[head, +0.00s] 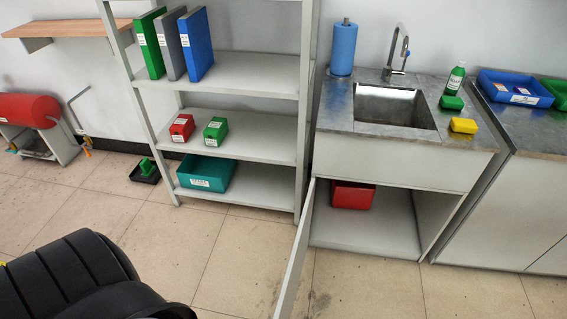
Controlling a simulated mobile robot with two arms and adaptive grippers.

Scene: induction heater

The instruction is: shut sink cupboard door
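The sink cupboard (403,155) stands at the right of centre under a steel sink (395,106). Its door (296,255) is hinged on the left side and stands wide open, swung out toward me and seen nearly edge-on. The inside of the cupboard is exposed, and a red box (352,195) sits at the back of its floor. The bottom of the door runs past the lower edge of the picture. Neither of my grippers is in view.
A grey shelf unit (245,147) with binders and boxes stands left of the cupboard. A counter cabinet (515,210) adjoins on the right. The tiled floor (370,290) before the cupboard is clear.

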